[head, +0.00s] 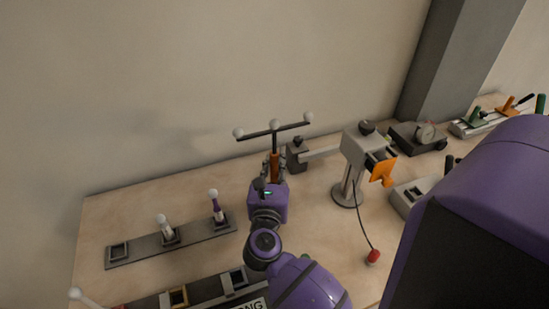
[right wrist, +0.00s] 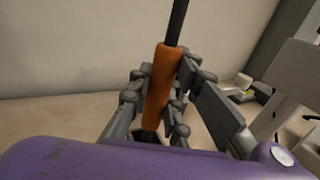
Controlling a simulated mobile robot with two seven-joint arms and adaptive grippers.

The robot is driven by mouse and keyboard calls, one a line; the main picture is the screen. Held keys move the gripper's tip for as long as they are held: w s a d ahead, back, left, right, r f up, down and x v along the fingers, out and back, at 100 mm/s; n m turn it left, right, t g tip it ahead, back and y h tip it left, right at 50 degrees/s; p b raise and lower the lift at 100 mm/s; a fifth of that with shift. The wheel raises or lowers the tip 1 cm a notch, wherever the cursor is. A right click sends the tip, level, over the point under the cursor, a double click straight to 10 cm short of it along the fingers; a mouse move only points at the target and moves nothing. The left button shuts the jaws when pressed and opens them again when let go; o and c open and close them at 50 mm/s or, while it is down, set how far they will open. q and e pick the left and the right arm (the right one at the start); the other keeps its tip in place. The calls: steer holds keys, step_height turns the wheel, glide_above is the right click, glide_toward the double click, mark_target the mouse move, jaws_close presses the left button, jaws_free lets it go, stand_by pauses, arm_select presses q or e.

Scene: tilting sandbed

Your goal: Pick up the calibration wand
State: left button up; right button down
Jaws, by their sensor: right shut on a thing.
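The calibration wand (head: 274,142) stands nearly upright, a dark T-shaped bar with white balls on top and an orange handle. My right gripper (head: 272,172) is shut around the orange handle. In the right wrist view the orange handle (right wrist: 161,80) runs between the grey fingers of the right gripper (right wrist: 160,95), tilted slightly to the right at the top. The lower end of the wand is mostly hidden, and I cannot tell whether it touches the table. My left gripper is out of view.
A grey stand with an orange plate (head: 381,171) is right of the wand, with a red-ended cable (head: 373,256). A dark rack (head: 196,241) with two white-topped pegs lies left. A gauge block (head: 418,137) is back right. Table (head: 130,205) is bare at back left.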

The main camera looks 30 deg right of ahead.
mark_target(274, 120)
step_height(274, 120, up, 10)
steer(key=shift+r+p, duration=0.1)
steer(key=shift+p, duration=0.55)
steer(key=shift+r+p, duration=0.3)
steer(key=shift+r, duration=0.35)
steer(key=shift+r+p, duration=0.85)
steer(key=shift+r, duration=0.25)
steer(key=shift+r+p, duration=0.4)
steer(key=shift+r, duration=0.45)
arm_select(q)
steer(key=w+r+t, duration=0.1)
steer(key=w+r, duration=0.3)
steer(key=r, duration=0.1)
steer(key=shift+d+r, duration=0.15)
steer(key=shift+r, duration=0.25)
arm_select(e)
steer(key=shift+r, duration=1.9)
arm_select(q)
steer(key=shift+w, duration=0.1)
